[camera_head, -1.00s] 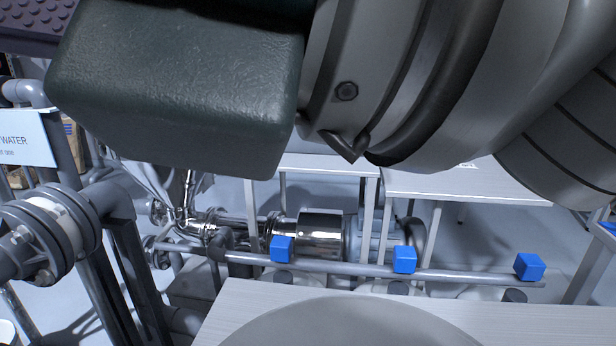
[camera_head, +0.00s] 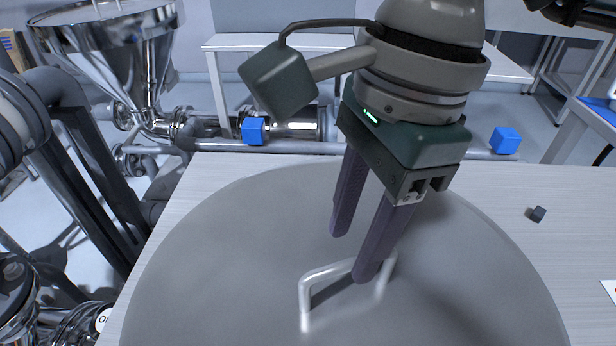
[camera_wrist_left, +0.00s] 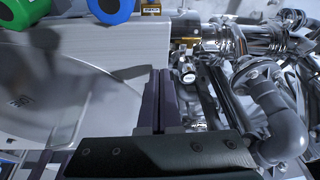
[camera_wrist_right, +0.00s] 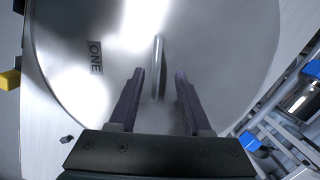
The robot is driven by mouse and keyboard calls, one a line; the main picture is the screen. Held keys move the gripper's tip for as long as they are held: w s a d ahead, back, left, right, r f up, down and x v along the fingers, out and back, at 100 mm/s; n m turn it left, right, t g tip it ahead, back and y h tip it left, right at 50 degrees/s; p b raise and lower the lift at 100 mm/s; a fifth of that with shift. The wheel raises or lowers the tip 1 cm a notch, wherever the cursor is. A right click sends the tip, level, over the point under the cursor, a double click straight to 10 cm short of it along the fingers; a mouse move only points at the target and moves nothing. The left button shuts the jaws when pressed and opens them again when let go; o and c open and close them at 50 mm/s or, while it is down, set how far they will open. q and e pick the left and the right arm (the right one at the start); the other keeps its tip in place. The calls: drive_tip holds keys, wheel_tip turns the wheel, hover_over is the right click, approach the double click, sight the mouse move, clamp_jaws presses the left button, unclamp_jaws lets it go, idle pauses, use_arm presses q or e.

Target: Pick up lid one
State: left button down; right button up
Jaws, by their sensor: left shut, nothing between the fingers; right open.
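Lid one is a large round grey metal lid (camera_head: 230,250) lying flat on a light table. A bent metal bar handle (camera_head: 325,272) stands up from its middle. In the right wrist view the lid (camera_wrist_right: 210,40) carries a label reading ONE (camera_wrist_right: 95,57). My right gripper (camera_head: 354,254) is open and points down at the handle. In the right wrist view the handle (camera_wrist_right: 157,60) appears between the two fingertips (camera_wrist_right: 160,74), with no clear contact. My left gripper (camera_wrist_left: 160,72) is shut and empty, and the lid edge (camera_wrist_left: 95,110) shows to its left.
A steel funnel hopper (camera_head: 110,45) and grey pipes stand at the left. Blue blocks (camera_head: 253,131) sit along a pipe behind the table.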

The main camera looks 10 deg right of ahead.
sight(351, 260)
drive_tip(key=f, duration=0.4)
drive_tip(key=shift+s+a, duration=0.1)
drive_tip(key=shift+s, duration=0.2)
clamp_jaws()
drive_tip(key=shift+r, duration=0.1)
idle(1.0)
